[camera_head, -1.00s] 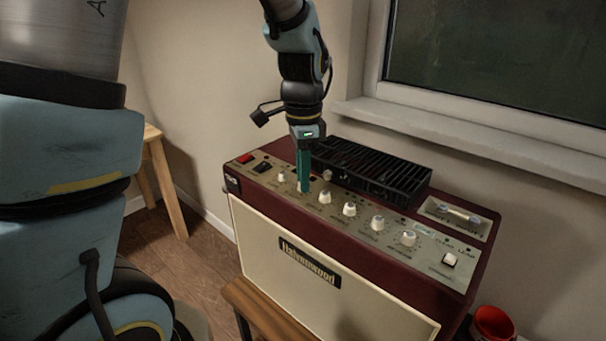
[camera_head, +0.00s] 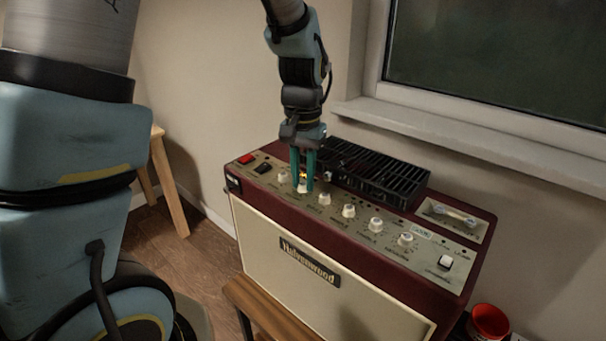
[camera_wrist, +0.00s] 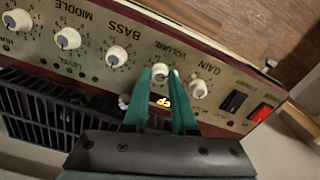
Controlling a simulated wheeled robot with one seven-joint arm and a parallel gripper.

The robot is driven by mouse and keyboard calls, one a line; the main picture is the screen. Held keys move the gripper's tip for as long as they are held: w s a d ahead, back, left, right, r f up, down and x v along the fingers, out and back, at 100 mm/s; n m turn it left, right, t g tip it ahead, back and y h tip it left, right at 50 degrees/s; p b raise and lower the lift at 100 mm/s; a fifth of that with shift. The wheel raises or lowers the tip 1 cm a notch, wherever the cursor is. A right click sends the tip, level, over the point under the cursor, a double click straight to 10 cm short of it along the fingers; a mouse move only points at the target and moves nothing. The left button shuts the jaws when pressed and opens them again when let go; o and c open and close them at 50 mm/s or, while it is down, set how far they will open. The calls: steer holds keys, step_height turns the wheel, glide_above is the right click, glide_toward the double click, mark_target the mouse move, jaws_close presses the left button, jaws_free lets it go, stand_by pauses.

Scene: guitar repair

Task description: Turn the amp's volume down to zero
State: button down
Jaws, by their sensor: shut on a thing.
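The amp (camera_head: 330,285) is a dark red and cream box with a row of white knobs on its top panel. The volume knob (camera_wrist: 161,71), under the VOLUME label, is between the tips of my green gripper fingers (camera_wrist: 162,78). My gripper (camera_head: 303,186) points straight down from above the panel and is shut on this knob, which shows between the tips in the head view (camera_head: 302,188). The fingers partly hide the knob's scale, so I cannot read its setting. A small orange lit readout (camera_wrist: 161,101) glows between the fingers.
The gain knob (camera_wrist: 198,89) and bass knob (camera_wrist: 117,56) sit close on either side. A red switch (camera_wrist: 262,112) is at the panel's end. A black slatted grille (camera_head: 375,175) lies behind the knobs. A red cup (camera_head: 489,322) stands at lower right.

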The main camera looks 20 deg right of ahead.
mark_target(302, 183)
steer(key=n+p, duration=0.1)
steer(key=n, duration=0.4)
steer(key=shift+n, duration=0.3)
stand_by(0.4)
steer(key=c, duration=0.7)
jaws_free()
step_height(302, 183, up, 11)
steer(key=shift+f+b, duration=0.1)
steer(key=shift+b, duration=0.8)
